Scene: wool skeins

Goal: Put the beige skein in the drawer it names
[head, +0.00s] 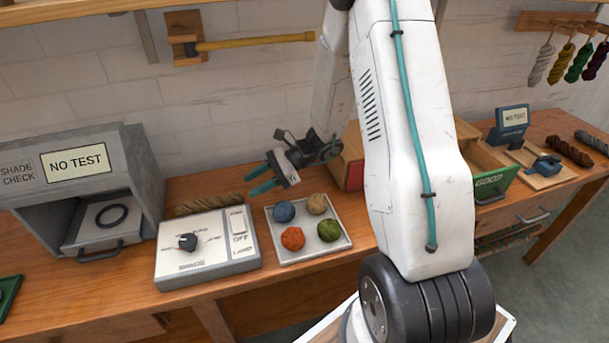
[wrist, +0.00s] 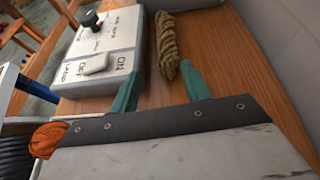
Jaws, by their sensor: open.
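The beige skein (head: 205,203) is a twisted tan-brown hank lying on the bench behind the white control box. In the wrist view the skein (wrist: 167,45) lies ahead of the fingers, beside the box. My gripper (head: 248,186) is open with teal fingers and nothing between them; it is above the bench, right of the skein. In the wrist view its fingertips (wrist: 157,78) point toward the skein's near end. A green-fronted drawer marked GOOD (head: 490,184) stands open at right. A red-fronted drawer (head: 355,176) is partly hidden by my arm; no label is readable on it.
The shade check booth (head: 75,162) reads NO TEST. The control box (head: 207,248) has a knob and switch. A tray (head: 308,252) holds several coloured balls. At right are a small device reading NO TEST (head: 513,117) and dark skeins (head: 570,152). More skeins hang at upper right.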

